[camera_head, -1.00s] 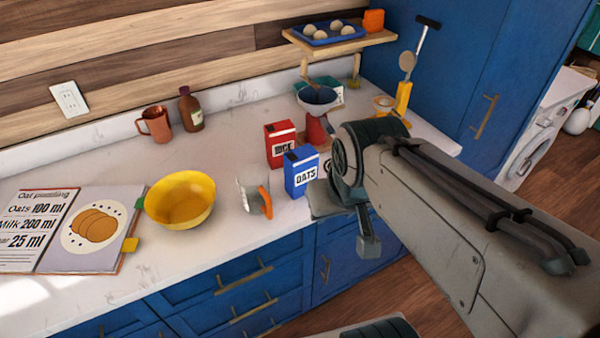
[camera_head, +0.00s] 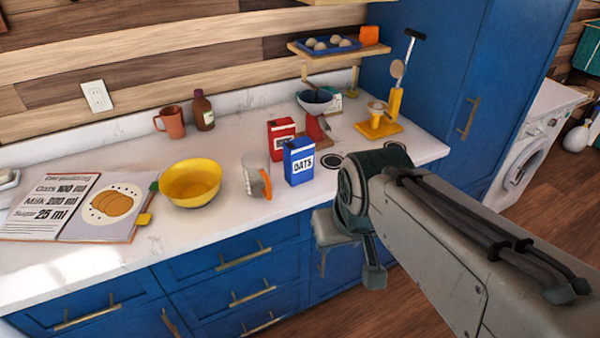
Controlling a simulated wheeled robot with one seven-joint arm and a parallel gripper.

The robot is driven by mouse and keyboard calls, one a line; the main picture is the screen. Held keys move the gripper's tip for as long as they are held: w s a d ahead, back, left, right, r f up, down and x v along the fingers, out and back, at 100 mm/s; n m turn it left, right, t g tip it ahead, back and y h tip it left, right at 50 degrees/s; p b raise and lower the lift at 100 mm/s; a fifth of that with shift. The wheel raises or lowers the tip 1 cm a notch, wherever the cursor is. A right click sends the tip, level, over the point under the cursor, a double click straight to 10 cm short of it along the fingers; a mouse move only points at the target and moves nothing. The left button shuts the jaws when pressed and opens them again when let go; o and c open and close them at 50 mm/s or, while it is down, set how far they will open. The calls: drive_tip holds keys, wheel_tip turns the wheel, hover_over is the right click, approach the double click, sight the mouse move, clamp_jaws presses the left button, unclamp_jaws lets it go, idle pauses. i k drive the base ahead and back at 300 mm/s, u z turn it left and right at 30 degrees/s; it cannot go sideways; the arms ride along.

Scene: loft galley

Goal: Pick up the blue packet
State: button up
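The blue packet (camera_head: 299,162), a box labelled OATS, stands upright on the white counter (camera_head: 115,255) near its front edge. A red packet (camera_head: 281,139) stands close behind it, partly covered. A clear measuring jug (camera_head: 252,176) with an orange handle is just left of the blue packet. My arm reaches in from the lower right. What seems to be part of my gripper (camera_head: 373,272) hangs below the arm's joint, in front of the counter, right of and lower than the packet. It is apart from the packet. The arm hides most of it, so its opening does not show.
A yellow bowl (camera_head: 190,183) and an open recipe book (camera_head: 70,208) lie to the left. A mug (camera_head: 170,121) and brown bottle (camera_head: 203,110) stand at the back. A yellow stand (camera_head: 380,125) is right of the packets, under a wooden shelf (camera_head: 340,50). Blue drawers (camera_head: 230,275) front the counter.

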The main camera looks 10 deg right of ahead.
sight(299, 152)
drive_tip(key=u, duration=0.25)
drive_tip(key=i, duration=0.55)
drive_tip(key=z, duration=1.4)
